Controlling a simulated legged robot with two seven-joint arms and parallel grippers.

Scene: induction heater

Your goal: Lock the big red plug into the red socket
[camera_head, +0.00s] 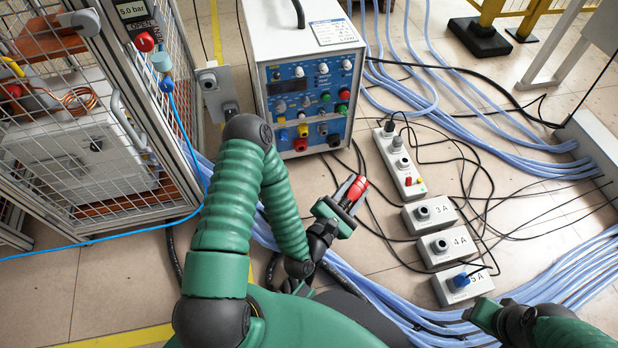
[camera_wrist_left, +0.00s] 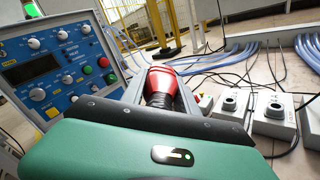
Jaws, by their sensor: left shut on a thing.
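The big red plug (camera_head: 357,188) has a red head and a dark body. My left gripper (camera_head: 349,194) is shut on it and holds it in front of and to the right of the heater cabinet (camera_head: 298,40). In the left wrist view the plug (camera_wrist_left: 161,78) sits between the fingers, its red head pointing away from the palm. The red socket (camera_head: 300,145) is low on the cabinet's blue front panel, apart from the plug. The left wrist view does not clearly show this socket. My right gripper (camera_head: 487,316) is at the lower right; its fingers cannot be made out.
A power strip (camera_head: 400,160) and several grey socket boxes (camera_head: 446,247) stand on the floor to the right. A blue plug (camera_head: 461,280) sits in the nearest box. Blue hoses (camera_head: 470,75) and black cables cross the floor. A wire cage (camera_head: 90,120) stands at the left.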

